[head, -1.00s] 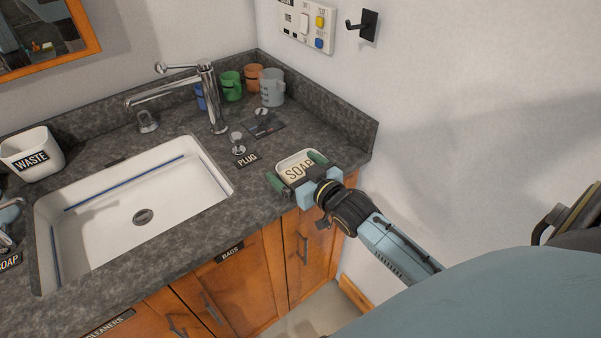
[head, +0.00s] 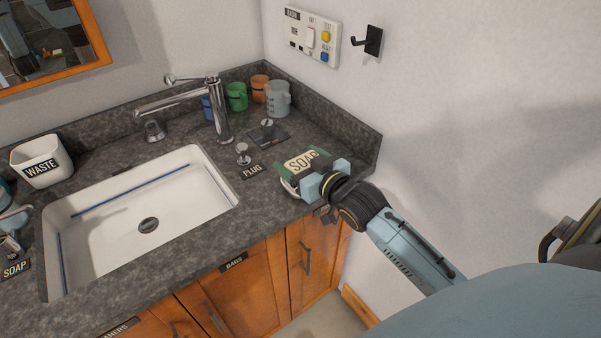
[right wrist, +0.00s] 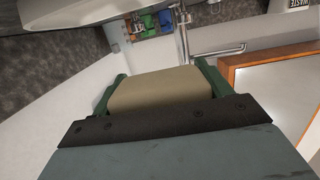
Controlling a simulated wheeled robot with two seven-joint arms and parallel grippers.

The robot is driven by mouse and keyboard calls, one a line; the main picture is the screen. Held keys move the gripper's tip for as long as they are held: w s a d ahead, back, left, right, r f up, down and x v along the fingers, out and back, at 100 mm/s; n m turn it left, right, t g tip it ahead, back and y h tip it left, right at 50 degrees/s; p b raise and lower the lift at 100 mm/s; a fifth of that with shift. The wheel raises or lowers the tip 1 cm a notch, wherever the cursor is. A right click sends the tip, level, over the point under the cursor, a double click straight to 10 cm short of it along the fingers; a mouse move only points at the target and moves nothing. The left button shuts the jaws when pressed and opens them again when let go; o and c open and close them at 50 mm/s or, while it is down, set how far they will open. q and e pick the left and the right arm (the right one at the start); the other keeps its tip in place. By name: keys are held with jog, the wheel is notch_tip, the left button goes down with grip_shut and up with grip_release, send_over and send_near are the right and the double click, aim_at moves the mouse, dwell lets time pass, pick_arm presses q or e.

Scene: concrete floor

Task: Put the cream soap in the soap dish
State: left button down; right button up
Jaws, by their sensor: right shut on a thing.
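The cream soap (head: 301,161) is a pale block with SOAP in dark letters on its face. My right gripper (head: 307,165) is shut on it, with green fingers on either side. In the right wrist view the soap (right wrist: 153,89) is a plain beige block between the green fingers of the gripper (right wrist: 155,85). The white soap dish (head: 288,187) shows only as a pale rim at the counter's right end, below and left of the soap; the gripper and soap hide most of it. I cannot tell whether soap and dish touch. My left gripper is not in view.
The white sink (head: 120,228) is to the left, with a chrome faucet (head: 218,110) behind it. A chrome plug (head: 243,152) and several mugs, including a grey one (head: 278,98), stand behind the gripper. The wall (head: 440,150) is close on the right.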

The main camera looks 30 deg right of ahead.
aim_at(299, 155)
jog(key=r, duration=0.3)
jog(key=shift+w+r, duration=0.1)
jog(key=shift+w, duration=0.1)
jog(key=w+f+b, duration=0.1)
jog(key=f, duration=0.4)
jog(key=w+f+b, duration=0.1)
jog(key=f, duration=0.2)
jog(key=shift+w+a+f+b, duration=0.1)
jog(key=shift+w+f+b, duration=0.05)
jog(key=shift+w+b, duration=0.15)
jog(key=shift+f, duration=0.5)
jog(key=o, duration=1.1)
jog(key=shift+f, duration=0.1)
